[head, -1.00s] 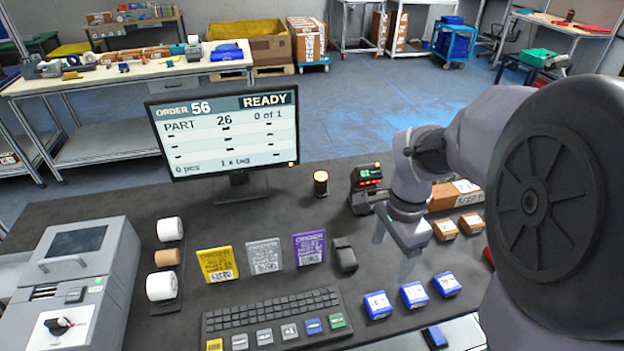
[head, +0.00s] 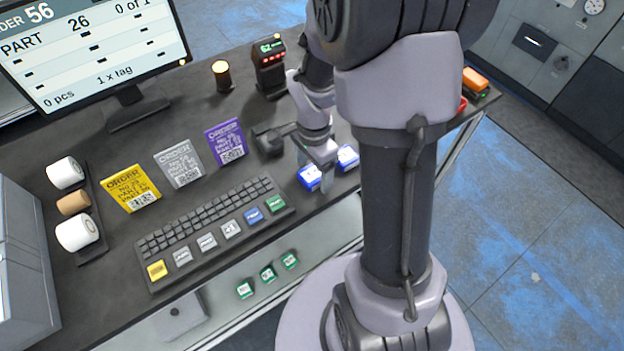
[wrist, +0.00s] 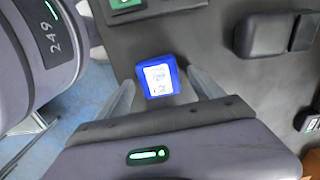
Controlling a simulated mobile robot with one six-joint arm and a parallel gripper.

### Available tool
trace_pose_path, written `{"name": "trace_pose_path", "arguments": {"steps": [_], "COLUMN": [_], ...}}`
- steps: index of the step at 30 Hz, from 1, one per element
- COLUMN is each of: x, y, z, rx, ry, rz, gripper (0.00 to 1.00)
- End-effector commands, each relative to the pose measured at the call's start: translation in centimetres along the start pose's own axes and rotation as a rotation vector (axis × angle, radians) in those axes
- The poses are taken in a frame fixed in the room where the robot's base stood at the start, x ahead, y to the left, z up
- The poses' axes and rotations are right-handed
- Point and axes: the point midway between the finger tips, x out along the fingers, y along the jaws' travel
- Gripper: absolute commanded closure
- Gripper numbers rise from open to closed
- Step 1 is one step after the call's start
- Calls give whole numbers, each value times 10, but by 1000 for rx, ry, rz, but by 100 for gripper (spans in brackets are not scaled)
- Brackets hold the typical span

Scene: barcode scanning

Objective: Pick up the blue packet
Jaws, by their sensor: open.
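A blue packet (head: 309,178) with a white label lies on the dark table right of the keyboard. In the wrist view the same kind of blue packet (wrist: 158,76) lies between the two fingertips, label up. My gripper (head: 316,174) is over it, jaws open, one finger on each side; it also shows in the wrist view (wrist: 162,79). Whether the fingers touch the packet I cannot tell. A second blue packet (head: 347,157) lies just to the right, partly behind the gripper and arm.
The keyboard (head: 210,230) lies left of the packets. Yellow (head: 131,188), grey (head: 179,163) and purple (head: 225,141) order cards stand behind it. A black scanner-like device (head: 270,141) sits near the purple card. The table's front edge is close to the packets.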

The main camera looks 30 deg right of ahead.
Motion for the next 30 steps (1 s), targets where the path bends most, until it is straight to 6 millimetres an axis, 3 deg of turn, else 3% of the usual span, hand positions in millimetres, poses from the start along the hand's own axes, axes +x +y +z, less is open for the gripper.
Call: {"name": "trace_pose_path", "arguments": {"steps": [4, 15, 23, 30], "x": [-2, -3, -5, -32], "y": [0, 0, 0, 0], "z": [0, 0, 0, 0], "rx": [0, 0, 0, 0], "ry": [0, 0, 0, 1], "rz": [-1, -1, -1, -2], "gripper": [26, 97, 97, 97]}}
